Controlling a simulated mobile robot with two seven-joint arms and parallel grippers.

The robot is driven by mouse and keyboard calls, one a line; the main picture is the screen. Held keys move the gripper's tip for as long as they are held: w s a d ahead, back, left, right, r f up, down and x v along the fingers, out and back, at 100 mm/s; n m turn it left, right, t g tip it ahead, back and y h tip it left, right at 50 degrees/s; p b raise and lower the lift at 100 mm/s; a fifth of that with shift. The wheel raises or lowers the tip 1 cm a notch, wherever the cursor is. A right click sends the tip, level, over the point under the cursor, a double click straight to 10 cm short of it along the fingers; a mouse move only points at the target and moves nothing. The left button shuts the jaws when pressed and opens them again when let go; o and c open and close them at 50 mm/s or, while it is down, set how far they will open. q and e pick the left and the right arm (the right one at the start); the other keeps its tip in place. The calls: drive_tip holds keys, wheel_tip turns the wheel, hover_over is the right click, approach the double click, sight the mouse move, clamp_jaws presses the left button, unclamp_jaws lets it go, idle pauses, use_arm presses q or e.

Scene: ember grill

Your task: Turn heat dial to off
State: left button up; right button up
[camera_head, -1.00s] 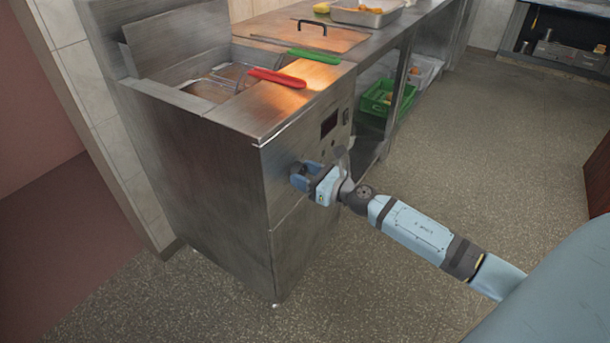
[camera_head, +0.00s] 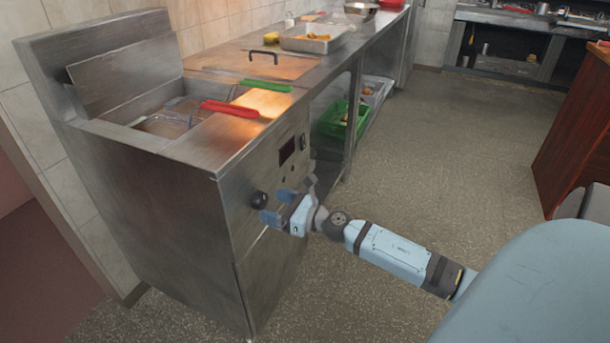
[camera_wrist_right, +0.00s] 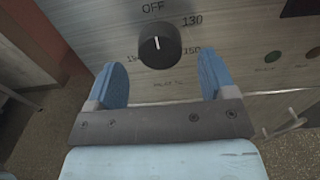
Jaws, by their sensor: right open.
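The heat dial (camera_head: 258,199) is a round black knob on the steel front panel of the fryer (camera_head: 190,215). In the right wrist view the dial (camera_wrist_right: 160,44) shows a white pointer line, with OFF printed above it and 130 and 150 to its right. The pointer looks roughly upright, toward OFF. My right gripper (camera_head: 270,207) is just in front of the panel, beside the dial. Its blue fingers (camera_wrist_right: 163,85) are spread wide and empty, one on each side below the dial, apart from it. My left gripper is out of view.
A red-handled basket (camera_head: 230,108) and a green-handled one (camera_head: 265,86) sit on the fryer top. A dark display (camera_head: 287,150) is on the panel above the gripper. A green crate (camera_head: 340,120) stands under the counter. The floor (camera_head: 440,150) to the right is clear.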

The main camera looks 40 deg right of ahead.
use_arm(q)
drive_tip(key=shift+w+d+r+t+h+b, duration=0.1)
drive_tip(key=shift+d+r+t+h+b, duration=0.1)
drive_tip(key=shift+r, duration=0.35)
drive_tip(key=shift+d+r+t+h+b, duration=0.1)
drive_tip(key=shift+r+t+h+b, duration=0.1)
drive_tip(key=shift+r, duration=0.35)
use_arm(e)
drive_tip(key=v, duration=1.1)
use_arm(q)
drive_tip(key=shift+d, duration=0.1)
